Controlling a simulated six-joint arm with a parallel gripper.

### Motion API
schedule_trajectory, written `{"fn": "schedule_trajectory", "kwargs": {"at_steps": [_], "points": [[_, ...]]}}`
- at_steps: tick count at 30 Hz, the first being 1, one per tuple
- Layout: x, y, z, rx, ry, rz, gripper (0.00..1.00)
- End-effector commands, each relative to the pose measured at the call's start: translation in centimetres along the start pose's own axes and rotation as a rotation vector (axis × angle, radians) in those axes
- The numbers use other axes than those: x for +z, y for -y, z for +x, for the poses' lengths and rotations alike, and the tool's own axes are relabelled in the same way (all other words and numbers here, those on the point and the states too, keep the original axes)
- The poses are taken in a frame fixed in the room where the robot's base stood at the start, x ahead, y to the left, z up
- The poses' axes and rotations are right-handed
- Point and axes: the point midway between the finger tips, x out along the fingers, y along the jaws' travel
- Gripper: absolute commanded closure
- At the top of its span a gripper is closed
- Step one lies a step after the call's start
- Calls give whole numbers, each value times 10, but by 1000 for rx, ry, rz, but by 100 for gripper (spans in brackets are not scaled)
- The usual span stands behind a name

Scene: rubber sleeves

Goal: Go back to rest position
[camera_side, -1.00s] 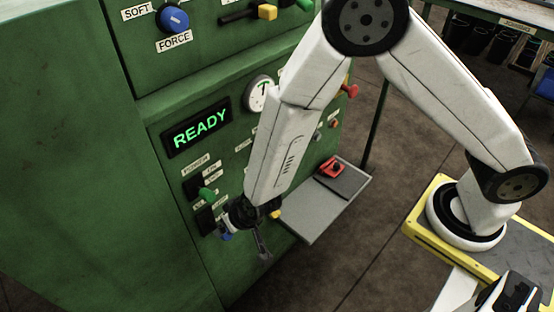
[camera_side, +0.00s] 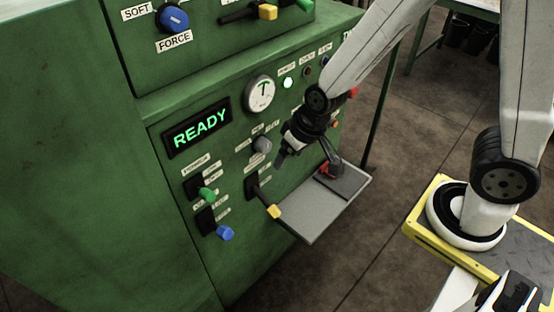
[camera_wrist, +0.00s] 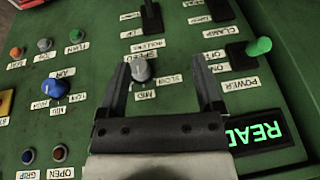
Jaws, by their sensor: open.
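My gripper (camera_side: 308,160) is open and empty in front of the green machine's panel in the side view, above the grey shelf. In the wrist view its two dark fingers (camera_wrist: 160,68) are spread apart. A grey knob (camera_wrist: 141,70) shows between them, with the panel beyond; I cannot tell how far off it is. The same knob (camera_side: 262,145) is left of my gripper in the side view. The ready display (camera_side: 201,127) glows green, and it is partly cut off in the wrist view (camera_wrist: 262,134).
A green lever (camera_side: 207,194), a blue lever (camera_side: 225,233) and a yellow-tipped lever (camera_side: 273,211) stick out of the panel. The grey shelf (camera_side: 318,222) juts out below, carrying a red item (camera_side: 327,169) partly behind my gripper. Open floor lies right of the shelf.

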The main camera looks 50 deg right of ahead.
Motion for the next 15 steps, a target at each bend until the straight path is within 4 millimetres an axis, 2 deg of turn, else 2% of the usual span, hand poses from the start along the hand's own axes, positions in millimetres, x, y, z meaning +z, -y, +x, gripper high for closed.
{"fn": "schedule_trajectory", "kwargs": {"at_steps": [1,6,10,15], "points": [[3,-13,-11,13,7,1,15],[22,-48,-38,57,50,-14,15],[35,-65,-51,86,75,-22,15],[42,-74,-58,104,92,-27,15]]}}
